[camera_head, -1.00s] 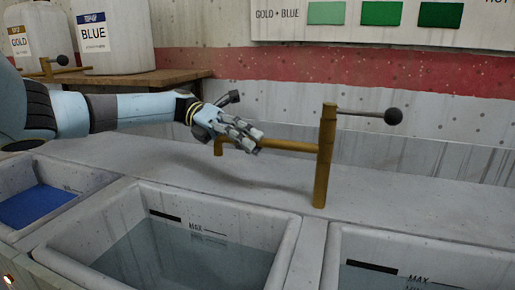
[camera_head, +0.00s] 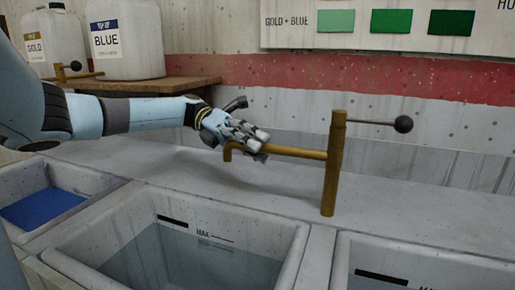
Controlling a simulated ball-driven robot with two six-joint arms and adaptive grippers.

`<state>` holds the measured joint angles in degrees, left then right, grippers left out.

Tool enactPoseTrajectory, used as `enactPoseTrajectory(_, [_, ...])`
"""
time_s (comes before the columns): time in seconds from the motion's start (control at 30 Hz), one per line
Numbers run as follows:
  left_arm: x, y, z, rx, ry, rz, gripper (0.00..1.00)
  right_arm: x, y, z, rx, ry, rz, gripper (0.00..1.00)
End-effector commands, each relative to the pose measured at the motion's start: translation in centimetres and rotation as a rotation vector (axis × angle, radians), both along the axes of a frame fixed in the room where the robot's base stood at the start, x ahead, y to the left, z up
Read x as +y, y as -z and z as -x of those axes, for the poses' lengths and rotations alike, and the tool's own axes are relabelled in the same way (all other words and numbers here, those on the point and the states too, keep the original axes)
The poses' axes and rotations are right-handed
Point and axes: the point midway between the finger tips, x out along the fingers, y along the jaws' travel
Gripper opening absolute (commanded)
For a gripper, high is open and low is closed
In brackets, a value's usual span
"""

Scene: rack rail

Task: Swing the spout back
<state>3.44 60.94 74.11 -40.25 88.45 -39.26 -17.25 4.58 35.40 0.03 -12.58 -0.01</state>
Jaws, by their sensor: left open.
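A brass spout (camera_head: 302,153) runs left from an upright brass post (camera_head: 334,170) standing on the grey ledge behind the basins. Its free end turns down at the left. A thin lever with a black ball knob (camera_head: 403,124) sticks out to the right from the post's top. My left gripper (camera_head: 258,143) is open and lies over the spout's left half, hiding part of it. I cannot tell whether its fingers touch the spout. My right gripper is not in view.
A basin (camera_head: 290,258) of clear liquid lies in front of the spout, with another (camera_head: 350,250) to the right and one with blue liquid (camera_head: 42,207) at the left. GOLD (camera_head: 52,40) and BLUE (camera_head: 125,35) jugs stand on a wooden shelf (camera_head: 170,88).

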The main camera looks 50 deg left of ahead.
Motion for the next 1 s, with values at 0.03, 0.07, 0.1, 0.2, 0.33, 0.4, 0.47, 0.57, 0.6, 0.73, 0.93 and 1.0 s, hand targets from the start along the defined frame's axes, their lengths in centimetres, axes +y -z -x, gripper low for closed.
enactPoseTrajectory(0.03, [0.7,-0.2,0.1,0.000,-0.002,-0.003,0.42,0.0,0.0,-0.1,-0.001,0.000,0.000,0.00])
enactPoseTrajectory(0.07, [1.1,-0.3,0.2,-0.001,-0.002,-0.004,0.42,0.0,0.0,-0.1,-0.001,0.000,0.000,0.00])
enactPoseTrajectory(0.1, [1.8,-0.4,0.3,-0.001,-0.003,-0.003,0.42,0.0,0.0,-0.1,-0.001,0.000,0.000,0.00])
enactPoseTrajectory(0.2, [3.6,-0.8,0.8,0.000,-0.004,-0.002,0.42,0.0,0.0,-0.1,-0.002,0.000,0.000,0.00])
enactPoseTrajectory(0.33, [5.4,-1.3,1.2,-0.003,-0.003,-0.001,0.42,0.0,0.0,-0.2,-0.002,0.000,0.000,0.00])
enactPoseTrajectory(0.4, [6.1,-1.4,1.4,-0.001,-0.002,-0.001,0.42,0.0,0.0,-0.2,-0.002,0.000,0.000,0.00])
enactPoseTrajectory(0.47, [6.5,-1.5,1.5,-0.001,-0.002,0.000,0.42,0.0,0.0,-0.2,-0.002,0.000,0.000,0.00])
enactPoseTrajectory(0.57, [6.7,-1.5,1.6,-0.001,0.000,0.000,0.42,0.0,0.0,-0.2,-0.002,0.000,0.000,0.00])
enactPoseTrajectory(0.6, [6.7,-1.5,1.6,-0.001,0.000,0.000,0.42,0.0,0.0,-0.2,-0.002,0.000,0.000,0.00])
enactPoseTrajectory(0.73, [6.6,-1.5,1.6,-0.001,0.000,0.000,0.42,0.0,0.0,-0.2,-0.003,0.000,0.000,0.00])
enactPoseTrajectory(0.93, [6.6,-1.5,1.6,-0.001,0.000,0.000,0.42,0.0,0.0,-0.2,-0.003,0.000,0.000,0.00])
enactPoseTrajectory(1.0, [6.6,-1.5,1.6,-0.001,0.000,0.000,0.42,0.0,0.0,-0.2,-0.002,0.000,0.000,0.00])
